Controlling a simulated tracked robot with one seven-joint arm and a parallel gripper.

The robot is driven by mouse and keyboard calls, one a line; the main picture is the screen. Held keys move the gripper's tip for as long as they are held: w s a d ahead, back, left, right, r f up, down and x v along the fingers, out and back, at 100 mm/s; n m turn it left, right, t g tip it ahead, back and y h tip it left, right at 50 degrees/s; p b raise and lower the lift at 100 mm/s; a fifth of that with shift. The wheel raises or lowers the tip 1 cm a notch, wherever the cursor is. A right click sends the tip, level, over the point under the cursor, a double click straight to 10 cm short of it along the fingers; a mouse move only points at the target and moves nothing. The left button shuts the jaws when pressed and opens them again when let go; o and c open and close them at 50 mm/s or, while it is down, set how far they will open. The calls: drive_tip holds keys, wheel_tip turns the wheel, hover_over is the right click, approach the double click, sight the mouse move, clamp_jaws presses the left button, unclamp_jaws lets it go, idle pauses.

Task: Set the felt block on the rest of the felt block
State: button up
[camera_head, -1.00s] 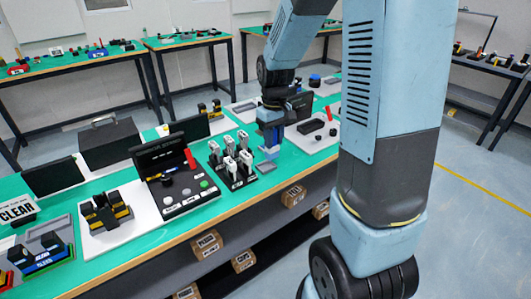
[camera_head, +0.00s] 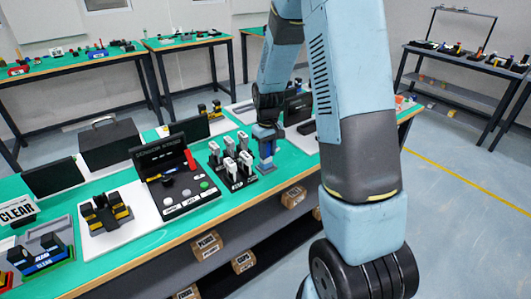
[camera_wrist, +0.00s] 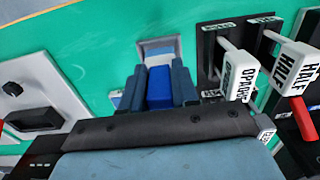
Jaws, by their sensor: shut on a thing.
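The felt block (camera_wrist: 160,88) is bright blue and sits between the two fingers of my gripper (camera_wrist: 157,84) in the wrist view. My gripper is shut on it. In the head view my gripper (camera_head: 266,150) is low over the green bench top, just right of the labelled switches. The rest (camera_wrist: 157,47) is a small grey tray-like piece, just beyond the fingertips in the wrist view.
White labelled switches on a black base (camera_head: 232,168) stand close left of my gripper. A black control panel (camera_head: 178,175) with a red lever is further left. A dark block on a light plate (camera_wrist: 40,118) lies left in the wrist view. The bench's front edge is near.

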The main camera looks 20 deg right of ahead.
drive_tip(key=shift+f, duration=0.25)
drive_tip(key=o, duration=0.9)
drive_tip(key=shift+f, duration=0.1)
drive_tip(key=shift+o, duration=0.2)
